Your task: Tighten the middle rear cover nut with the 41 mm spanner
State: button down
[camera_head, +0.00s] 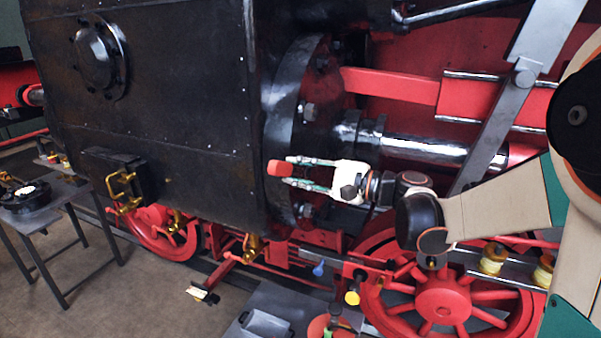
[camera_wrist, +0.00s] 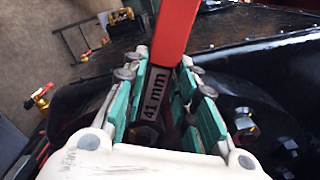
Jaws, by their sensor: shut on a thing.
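My gripper (camera_head: 288,173) is shut on the 41 mm spanner (camera_head: 278,168), whose red end sticks out past the fingers. In the wrist view the red handle (camera_wrist: 178,28) rises between the green finger pads of my gripper (camera_wrist: 165,72), with the "41 mm" label facing the camera. The spanner's jaw is hidden. The round black rear cover (camera_head: 284,92) is behind the gripper. An upper nut (camera_head: 307,112) and a lower nut (camera_head: 305,210) show on it. The middle nut is hidden by my gripper, so I cannot tell whether the spanner is on it.
The black cylinder casing (camera_head: 180,110) is left of the gripper. The piston rod (camera_head: 425,150) and a grey slanted link (camera_head: 510,100) are close on the right. A red wheel (camera_head: 440,305) and a grey bench (camera_head: 285,300) are below. A side table (camera_head: 55,215) stands at left.

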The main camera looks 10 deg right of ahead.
jog(key=shift+r, duration=0.1)
jog(key=shift+w+d+r+m, duration=0.3)
jog(key=shift+r+m, duration=0.2)
jog(key=shift+m, duration=0.3)
jog(key=shift+w+d+r+m, duration=0.2)
jog(key=shift+w+r+m, duration=0.15)
jog(key=shift+r+m, duration=0.25)
jog(key=shift+w+d+r+m, duration=0.25)
jog(key=shift+w+r+m, duration=0.15)
jog(key=shift+m, duration=0.5)
jog(key=shift+w+d+r+m, duration=0.35)
jog(key=shift+w+r+m, duration=0.1)
jog(key=shift+m, duration=0.25)
